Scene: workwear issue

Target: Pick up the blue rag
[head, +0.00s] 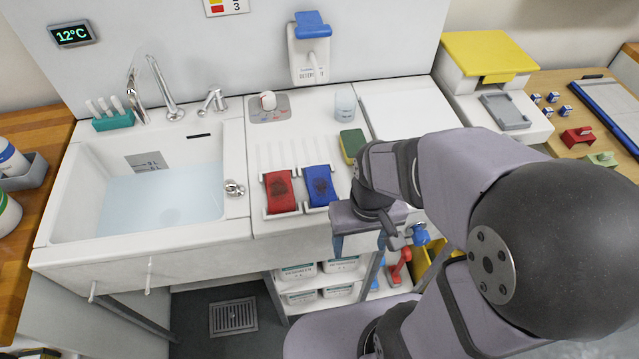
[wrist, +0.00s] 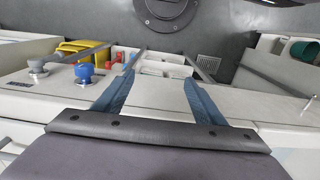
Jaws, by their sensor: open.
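The blue rag (head: 319,185) lies in a white holder on the counter to the right of the sink, with a dark stain on it. A red rag (head: 279,190), also stained, lies beside it on the left. My gripper (head: 352,246) is in front of the counter's front edge, to the right of and nearer than the blue rag. In the wrist view my gripper (wrist: 160,80) shows two blue fingers spread apart with nothing held between them. The blue rag does not show in the wrist view.
The sink (head: 66,220) holds water at left. A soap dispenser (head: 308,50) hangs on the back wall. My arm covers much of the right side.

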